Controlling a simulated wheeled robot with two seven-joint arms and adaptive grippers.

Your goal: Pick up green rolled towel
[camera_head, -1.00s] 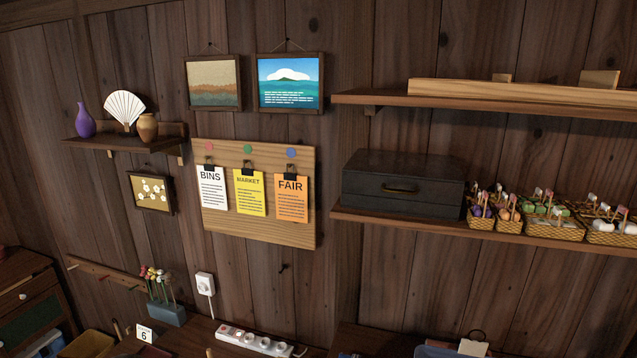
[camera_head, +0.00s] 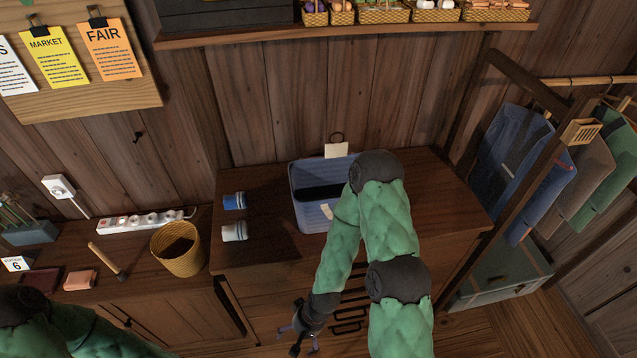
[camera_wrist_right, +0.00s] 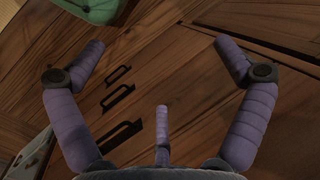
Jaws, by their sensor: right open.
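No green rolled towel can be made out in these views. A small blue cylindrical thing (camera_head: 234,201) and a white one (camera_head: 234,231) lie on the dark wooden cabinet top; I cannot tell if they are rolled towels. My right gripper (camera_head: 298,338) hangs low in front of the cabinet drawers, well below the top. In the right wrist view its purple fingers (camera_wrist_right: 160,60) are spread wide with nothing between them. Part of my left arm shows at the lower left of the head view, but its gripper is out of view.
A ribbed blue bin (camera_head: 306,212) stands on the cabinet top (camera_head: 262,256), partly hidden by my right arm. A yellow wicker basket (camera_head: 178,252), a power strip (camera_head: 140,221) and a hammer-like tool (camera_head: 106,260) are on the left counter. A clothes rack (camera_head: 490,170) stands at the right.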

